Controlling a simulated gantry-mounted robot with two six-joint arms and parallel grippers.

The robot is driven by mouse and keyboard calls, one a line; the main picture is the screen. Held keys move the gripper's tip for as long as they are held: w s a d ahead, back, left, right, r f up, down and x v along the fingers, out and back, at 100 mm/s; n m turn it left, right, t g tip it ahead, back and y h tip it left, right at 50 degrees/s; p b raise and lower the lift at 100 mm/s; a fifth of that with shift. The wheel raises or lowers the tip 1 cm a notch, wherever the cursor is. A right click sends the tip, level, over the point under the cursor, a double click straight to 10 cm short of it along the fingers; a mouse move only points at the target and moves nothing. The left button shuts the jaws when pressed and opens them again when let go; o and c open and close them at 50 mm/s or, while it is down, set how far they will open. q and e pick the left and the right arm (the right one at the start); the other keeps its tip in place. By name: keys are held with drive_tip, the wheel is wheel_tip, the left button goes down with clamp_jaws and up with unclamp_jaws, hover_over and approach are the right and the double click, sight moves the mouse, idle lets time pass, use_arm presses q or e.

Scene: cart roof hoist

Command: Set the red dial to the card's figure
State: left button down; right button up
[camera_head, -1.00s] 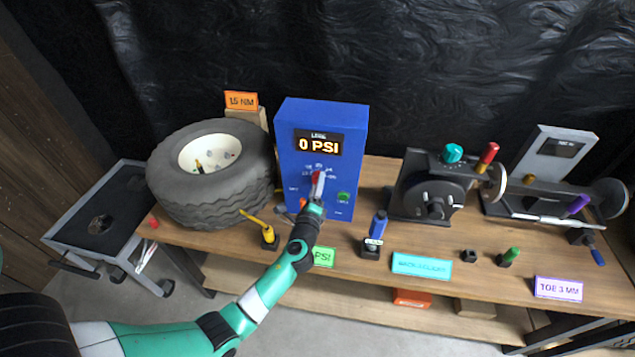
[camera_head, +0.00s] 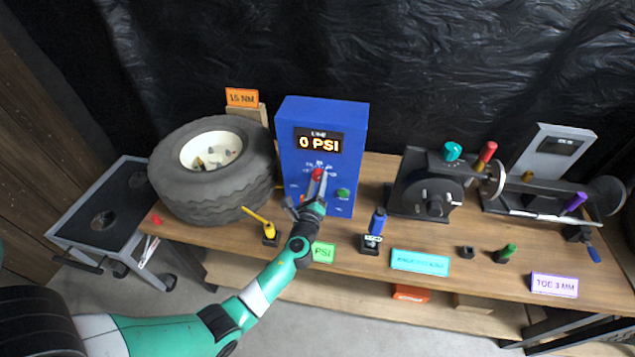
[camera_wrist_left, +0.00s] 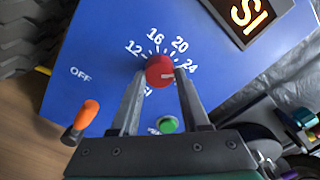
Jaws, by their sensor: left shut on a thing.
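The red dial (camera_head: 317,173) is on the front of the blue box (camera_head: 290,150), whose display (camera_head: 319,142) reads "0 PSI". In the left wrist view the red dial (camera_wrist_left: 160,70) sits between the two fingers of my left gripper (camera_wrist_left: 160,78), which is shut on it. Its short white mark points right, near the 24 end of the scale printed 12, 16, 20, 24. My left gripper also shows in the head view (camera_head: 316,184). The green card (camera_head: 323,252) shows "PSI"; my arm hides its figure. My right gripper is not in view.
An orange-tipped lever (camera_wrist_left: 88,112) stands near "OFF", and a green button (camera_wrist_left: 168,124) is below the dial. A tyre (camera_head: 215,195) lies left of the box. Black machines stand right.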

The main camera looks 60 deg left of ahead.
use_arm(q)
drive_tip(key=shift+c, duration=2)
unclamp_jaws()
drive_tip(key=shift+d, duration=0.1)
drive_tip(key=p+v, duration=0.2)
drive_tip(key=v, duration=0.9)
drive_tip(key=shift+s+d, duration=0.15)
drive_tip(key=shift+s, duration=0.05)
